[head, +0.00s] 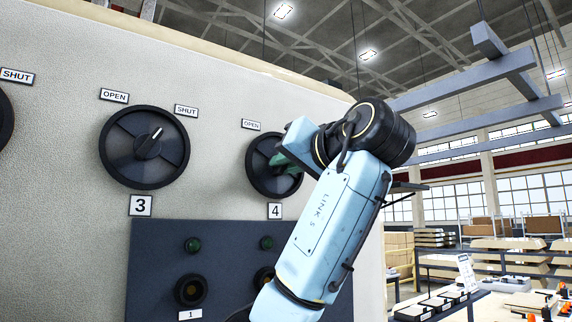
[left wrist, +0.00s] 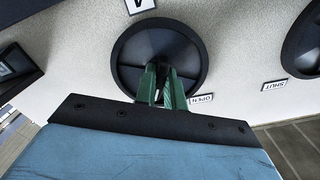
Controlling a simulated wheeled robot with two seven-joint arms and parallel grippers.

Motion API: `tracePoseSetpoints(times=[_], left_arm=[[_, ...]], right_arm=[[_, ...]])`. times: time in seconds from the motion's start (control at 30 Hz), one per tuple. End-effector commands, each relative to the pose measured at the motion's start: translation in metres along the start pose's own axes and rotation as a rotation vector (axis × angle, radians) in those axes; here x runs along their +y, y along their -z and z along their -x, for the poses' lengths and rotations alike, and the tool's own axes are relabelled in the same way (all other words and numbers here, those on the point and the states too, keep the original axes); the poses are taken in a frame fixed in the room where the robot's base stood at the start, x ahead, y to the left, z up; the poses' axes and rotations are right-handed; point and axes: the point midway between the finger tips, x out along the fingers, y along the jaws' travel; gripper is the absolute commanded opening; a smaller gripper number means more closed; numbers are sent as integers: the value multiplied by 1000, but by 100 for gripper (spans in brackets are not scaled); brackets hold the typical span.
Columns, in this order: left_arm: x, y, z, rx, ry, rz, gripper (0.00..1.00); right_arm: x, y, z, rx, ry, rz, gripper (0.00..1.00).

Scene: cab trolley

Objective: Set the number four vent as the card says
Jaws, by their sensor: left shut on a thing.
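The number four vent (head: 262,184) is a round black dial on the pale panel, above its 4 plate (head: 275,211) and with an OPEN label (head: 251,125) at its upper left. My left gripper (head: 287,163) is at the dial's face, its green fingers shut on the centre knob. The left wrist view shows the dial (left wrist: 190,52) upside down with the fingers (left wrist: 159,76) at its middle. No readable card shows. My right gripper is out of view.
The number three vent (head: 120,160) sits to the left, its white pointer mark turned to the upper right. Below is a dark plate (head: 155,260) with green lamps and black round fittings.

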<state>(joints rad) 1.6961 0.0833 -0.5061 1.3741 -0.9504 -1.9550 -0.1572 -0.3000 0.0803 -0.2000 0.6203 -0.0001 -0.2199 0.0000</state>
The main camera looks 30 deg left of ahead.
Motion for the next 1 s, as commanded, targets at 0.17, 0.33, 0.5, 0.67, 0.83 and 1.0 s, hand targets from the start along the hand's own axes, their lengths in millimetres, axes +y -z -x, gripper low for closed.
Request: tracePoseSetpoints(times=[0.17,0.33,0.5,0.67,0.83,1.0], left_arm=[[2,-1,0,-1,-3,99,0],[2,-1,1,-1,-4,241,0],[2,0,0,-1,-2,403,0],[2,0,0,0,-2,554,0],[2,1,0,0,-2,705,0],[2,1,0,0,-1,831,0]], right_arm=[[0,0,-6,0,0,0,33],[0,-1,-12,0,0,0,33],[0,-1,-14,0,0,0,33],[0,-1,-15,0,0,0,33],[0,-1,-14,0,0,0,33],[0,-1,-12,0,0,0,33]])
